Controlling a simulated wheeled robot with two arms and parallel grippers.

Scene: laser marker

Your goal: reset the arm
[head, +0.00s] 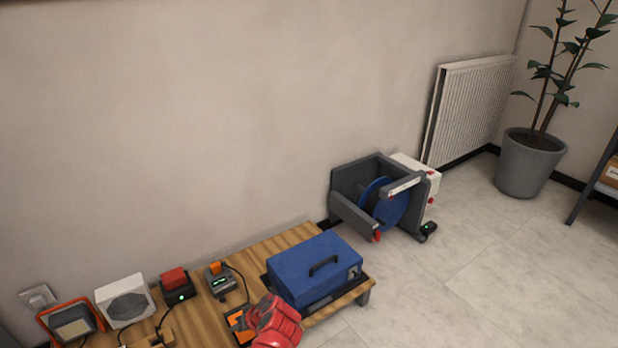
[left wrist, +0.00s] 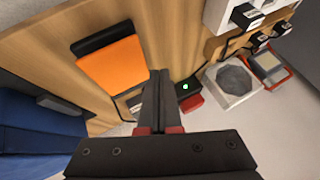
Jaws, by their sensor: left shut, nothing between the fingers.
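My left gripper (head: 242,325) shows at the bottom of the head view, with its red wrist body to the right of dark fingers. In the left wrist view the two dark fingers of this gripper (left wrist: 158,75) lie together, shut and empty. An orange block with a black part (left wrist: 110,65) lies to their left in that view, apart from them as far as I can tell. The fingers partly hide it in the head view. My right gripper is not in view.
The wooden table (head: 285,243) also bears a small grey device (head: 221,283), a red-topped device (head: 176,288), a white box (head: 126,302) and an orange-framed lamp (head: 72,325). A cable reel (head: 385,205) stands beyond on the floor.

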